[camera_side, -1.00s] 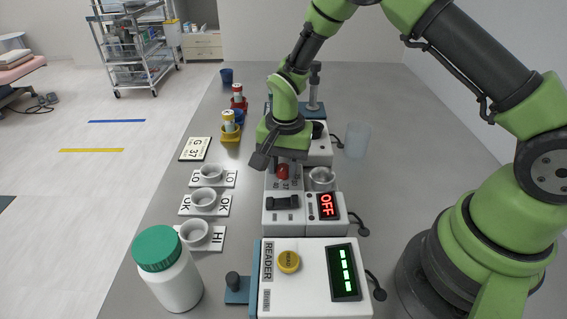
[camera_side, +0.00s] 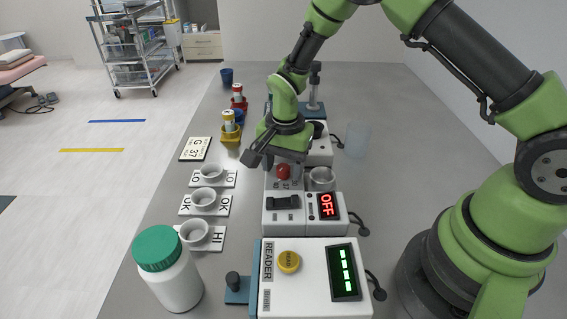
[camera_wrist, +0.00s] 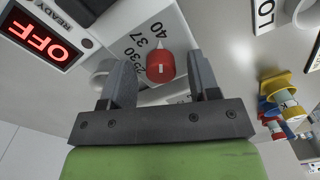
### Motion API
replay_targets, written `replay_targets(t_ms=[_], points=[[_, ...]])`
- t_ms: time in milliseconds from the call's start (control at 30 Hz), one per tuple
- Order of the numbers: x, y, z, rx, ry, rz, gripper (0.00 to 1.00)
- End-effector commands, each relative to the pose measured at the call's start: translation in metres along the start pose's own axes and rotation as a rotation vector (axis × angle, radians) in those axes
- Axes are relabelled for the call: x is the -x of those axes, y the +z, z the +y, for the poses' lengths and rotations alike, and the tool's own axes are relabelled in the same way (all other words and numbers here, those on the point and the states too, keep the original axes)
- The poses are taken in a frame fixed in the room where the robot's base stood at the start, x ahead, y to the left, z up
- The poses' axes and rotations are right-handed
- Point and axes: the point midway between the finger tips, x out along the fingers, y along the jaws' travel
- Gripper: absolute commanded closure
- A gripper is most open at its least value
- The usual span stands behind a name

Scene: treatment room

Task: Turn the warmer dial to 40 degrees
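The red warmer dial (camera_side: 283,171) sits on the white warmer (camera_side: 283,216). In the wrist view the dial (camera_wrist: 160,66) shows between my two fingers, with the printed marks 30, 37 and 40 on the white face beside it. My gripper (camera_wrist: 162,80) is open and empty, one finger on each side of the dial with a visible gap to both. In the side view my gripper (camera_side: 262,158) hangs just behind and above the dial. The warmer's display (camera_side: 327,206) reads OFF in red.
The white reader (camera_side: 308,290) is in front. Several labelled dishes (camera_side: 204,200) and a green-capped bottle (camera_side: 168,270) are to the left. Yellow and red holders (camera_side: 230,130) stand further back.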

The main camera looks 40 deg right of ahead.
Motion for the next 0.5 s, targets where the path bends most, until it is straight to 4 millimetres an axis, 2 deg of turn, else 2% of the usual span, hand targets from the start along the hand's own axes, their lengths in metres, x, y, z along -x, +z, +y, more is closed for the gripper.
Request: replay_targets(t_ms=[300, 367, 500], points=[[0.003, 0.0, -0.001, 0.001, -0.002, 0.001, 0.44], [0.008, 0.0, -0.001, 0.001, -0.003, 0.001, 0.44], [0.032, -0.001, -0.001, 0.001, -0.006, 0.002, 0.44]])
